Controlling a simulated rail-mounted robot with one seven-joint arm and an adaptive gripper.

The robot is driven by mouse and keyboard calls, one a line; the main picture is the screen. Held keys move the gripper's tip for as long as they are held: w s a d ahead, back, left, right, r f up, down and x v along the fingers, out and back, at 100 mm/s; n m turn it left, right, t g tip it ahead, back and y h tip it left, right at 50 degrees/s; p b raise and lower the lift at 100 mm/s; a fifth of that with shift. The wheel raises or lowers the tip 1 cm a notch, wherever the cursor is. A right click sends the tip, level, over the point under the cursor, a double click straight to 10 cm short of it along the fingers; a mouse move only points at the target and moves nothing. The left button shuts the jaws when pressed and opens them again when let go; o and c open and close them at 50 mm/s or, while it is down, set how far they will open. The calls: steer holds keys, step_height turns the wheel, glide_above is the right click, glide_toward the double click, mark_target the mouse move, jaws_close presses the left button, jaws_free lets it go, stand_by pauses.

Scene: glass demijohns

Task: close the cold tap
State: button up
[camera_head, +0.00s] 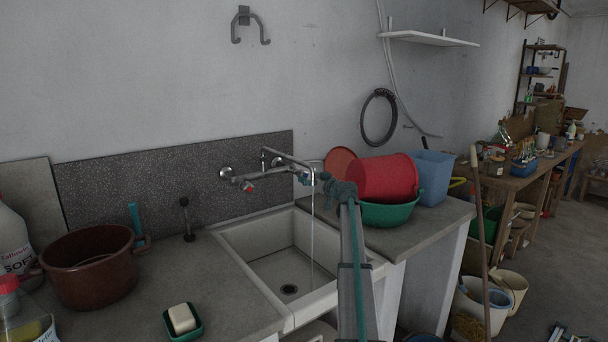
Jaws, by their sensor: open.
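The wall-mounted tap (275,168) has a metal body and a spout reaching out over the sink (262,253). A red-marked handle (248,187) is at its left. The cold tap's blue-marked handle (304,178) is at its right. A thin stream of water (313,225) falls from the spout into the sink. My gripper (322,180) is open, close to the right of the blue-marked handle. It is small and dark here, so I cannot tell whether its fingers touch or surround the handle.
A red tub (383,178) lies in a green basin (388,213) just right of my gripper, with a blue bin (433,177) beyond. A brown pot (88,268), a soap dish (183,326) and bottles stand on the left counter. The sink's interior is clear.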

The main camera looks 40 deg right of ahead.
mark_target(305, 176)
steer(key=shift+w+d+p, duration=0.1)
steer(key=shift+w+p, duration=0.3)
steer(key=shift+w, duration=1.55)
steer(key=c, duration=1.1)
steer(key=m+b, duration=0.1)
steer(key=b, duration=0.3)
steer(key=shift+f, duration=0.3)
steer(key=shift+c, duration=0.2)
steer(key=shift+r+m+b, duration=0.15)
steer(key=shift+m+b, duration=0.95)
steer(key=shift+r, duration=0.15)
steer(key=o, duration=1.1)
steer(key=shift+o, duration=0.2)
